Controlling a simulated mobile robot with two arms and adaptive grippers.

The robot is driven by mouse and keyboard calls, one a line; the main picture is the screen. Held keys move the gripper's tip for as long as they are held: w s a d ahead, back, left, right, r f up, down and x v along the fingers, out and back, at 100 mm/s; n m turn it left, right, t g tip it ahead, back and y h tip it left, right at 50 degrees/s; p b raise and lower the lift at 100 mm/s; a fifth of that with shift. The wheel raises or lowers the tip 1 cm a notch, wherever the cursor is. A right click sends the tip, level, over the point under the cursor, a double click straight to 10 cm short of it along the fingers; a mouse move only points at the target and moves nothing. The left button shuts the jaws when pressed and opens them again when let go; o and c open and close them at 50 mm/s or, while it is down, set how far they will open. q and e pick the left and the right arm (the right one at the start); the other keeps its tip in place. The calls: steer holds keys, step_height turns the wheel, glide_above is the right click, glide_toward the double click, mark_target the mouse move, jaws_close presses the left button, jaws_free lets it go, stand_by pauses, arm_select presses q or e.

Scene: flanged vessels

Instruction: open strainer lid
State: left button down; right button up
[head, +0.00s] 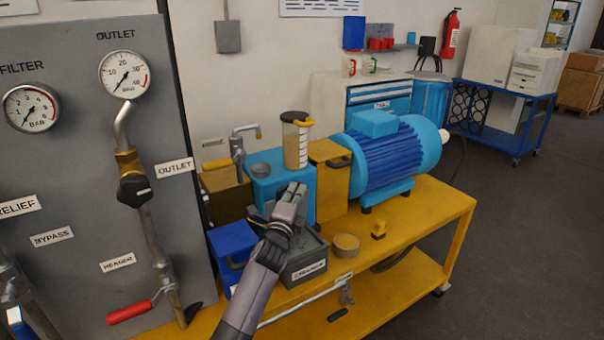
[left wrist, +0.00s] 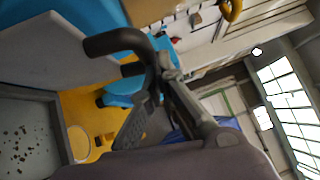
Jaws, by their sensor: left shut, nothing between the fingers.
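The grey strainer box (head: 305,268), with a white label on its front, stands on the yellow bench. The left wrist view shows it uncovered (left wrist: 62,125), with dark specks inside. Its grey lid (left wrist: 62,48) stands raised on edge at the far side, with a black bar handle (left wrist: 115,41). In the head view the lid is mostly hidden behind my left gripper (head: 297,190). That gripper is shut with nothing between its fingers. Its fingertips are at the handle; I cannot tell whether they touch. My right gripper is not in view.
A blue tank (head: 268,187) stands behind the strainer, with a blue box (head: 234,248) to its left. A blue motor (head: 385,160) is at the right.

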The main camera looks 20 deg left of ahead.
arm_select(q)
steer(key=shift+w+a+r+n+g+p, duration=0.2)
steer(key=shift+w+a+n+g+p, duration=0.25)
steer(key=shift+p, duration=1)
steer(key=shift+w+a+r+n+g+p, duration=0.2)
steer(key=shift+a+n+g+p, duration=0.4)
steer(key=shift+p, duration=0.9)
steer(key=shift+w+a+r+n+g+p, duration=0.15)
steer(key=shift+w+a+n+g+p, duration=0.4)
steer(key=shift+p, duration=0.9)
steer(key=shift+a, duration=0.2)
steer(key=shift+f, duration=0.15)
steer(key=shift+s, duration=0.1)
